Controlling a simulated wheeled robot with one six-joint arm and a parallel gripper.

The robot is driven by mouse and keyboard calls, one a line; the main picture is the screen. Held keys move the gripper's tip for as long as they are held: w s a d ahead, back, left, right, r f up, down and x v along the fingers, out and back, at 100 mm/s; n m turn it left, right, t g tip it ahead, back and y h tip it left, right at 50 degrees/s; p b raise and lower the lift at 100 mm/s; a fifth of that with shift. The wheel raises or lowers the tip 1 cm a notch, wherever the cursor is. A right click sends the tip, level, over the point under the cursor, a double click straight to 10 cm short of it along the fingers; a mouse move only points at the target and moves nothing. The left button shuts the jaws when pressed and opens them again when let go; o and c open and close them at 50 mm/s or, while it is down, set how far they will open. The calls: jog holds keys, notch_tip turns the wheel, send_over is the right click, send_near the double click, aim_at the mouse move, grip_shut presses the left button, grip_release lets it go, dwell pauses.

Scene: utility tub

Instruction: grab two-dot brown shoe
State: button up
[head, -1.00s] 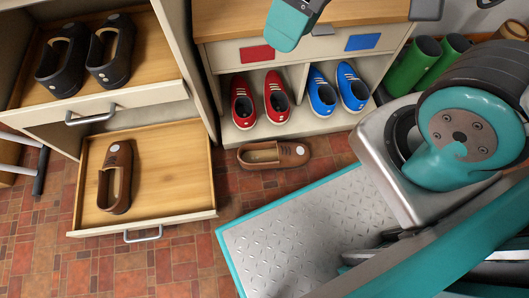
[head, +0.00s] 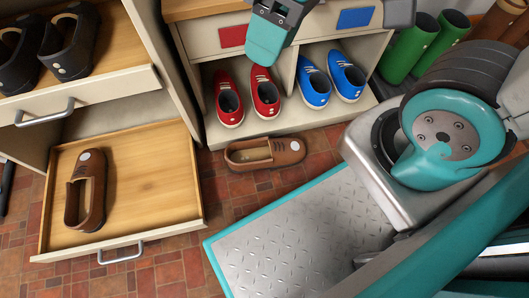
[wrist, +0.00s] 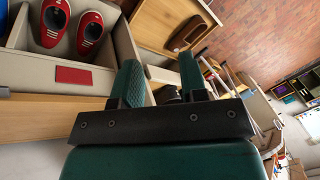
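One brown shoe (head: 265,153) lies on the tiled floor in front of the shoe cubby, its closed end to the right with a small pale mark. Another brown shoe (head: 87,190) lies in the open lower drawer (head: 150,185), with a white mark near its far end. I cannot count dots on either shoe. In the wrist view a brown shoe (wrist: 187,33) shows in the drawer beyond the fingers. My gripper (wrist: 160,65) is open and empty, with its fingers apart. It is above the furniture, away from both brown shoes. The head view shows only part of my arm's end at the top.
Red shoes (head: 264,92) and blue shoes (head: 313,82) stand in the cubby (head: 290,122). Black shoes (head: 68,45) sit in the upper drawer (head: 110,88). Green boots (head: 408,45) stand at the right. Tiled floor around the floor shoe is clear.

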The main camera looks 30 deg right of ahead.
jog(key=shift+o, duration=0.5)
jog(key=shift+w, duration=0.1)
jog(key=m+h+p, duration=0.4)
jog(key=m+p, duration=0.1)
jog(key=m, duration=0.6)
send_over(227, 154)
notch_tip(227, 154, down, 36)
notch_tip(227, 154, down, 11)
jog(key=b, duration=0.7)
jog(key=shift+w+d+r, duration=0.1)
jog(key=shift+w, duration=0.05)
notch_tip(227, 154, down, 6)
jog(key=b, duration=0.5)
